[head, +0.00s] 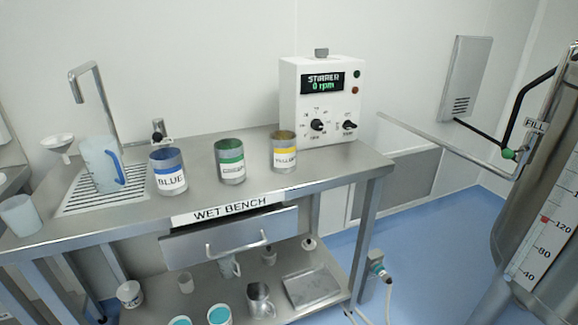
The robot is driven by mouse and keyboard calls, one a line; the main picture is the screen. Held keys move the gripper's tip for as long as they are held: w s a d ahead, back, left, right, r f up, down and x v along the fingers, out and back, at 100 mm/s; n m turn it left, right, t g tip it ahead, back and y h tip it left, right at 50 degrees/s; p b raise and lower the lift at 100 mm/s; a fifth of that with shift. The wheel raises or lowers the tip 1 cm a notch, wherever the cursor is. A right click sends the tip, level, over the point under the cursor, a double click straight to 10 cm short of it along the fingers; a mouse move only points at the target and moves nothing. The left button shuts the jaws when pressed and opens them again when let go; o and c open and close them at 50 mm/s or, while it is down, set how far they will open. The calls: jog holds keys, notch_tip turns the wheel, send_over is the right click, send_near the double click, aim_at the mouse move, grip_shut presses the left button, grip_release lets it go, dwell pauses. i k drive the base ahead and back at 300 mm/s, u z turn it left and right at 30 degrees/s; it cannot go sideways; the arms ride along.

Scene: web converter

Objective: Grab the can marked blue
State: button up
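The can marked BLUE (170,180) stands upright near the front edge of the wet bench (335,178), left of the middle. It is a metal can with a blue band and a white label. To its right stand a can with a green band (230,164) and a can with a yellow band (284,153), both upright. A blue-handled jug (101,167) stands to its left on the drain grid. My gripper is not in view.
The white stirrer box (316,105) reading 0 rpm stands behind the yellow can. A tap (93,88) rises at the back left. A beaker (20,214) sits at the left front edge. A large tank (540,220) stands at right.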

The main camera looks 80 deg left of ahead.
aim_at(167, 164)
jog(key=z, duration=0.45)
jog(key=i, duration=0.5)
jog(key=u, duration=3.95)
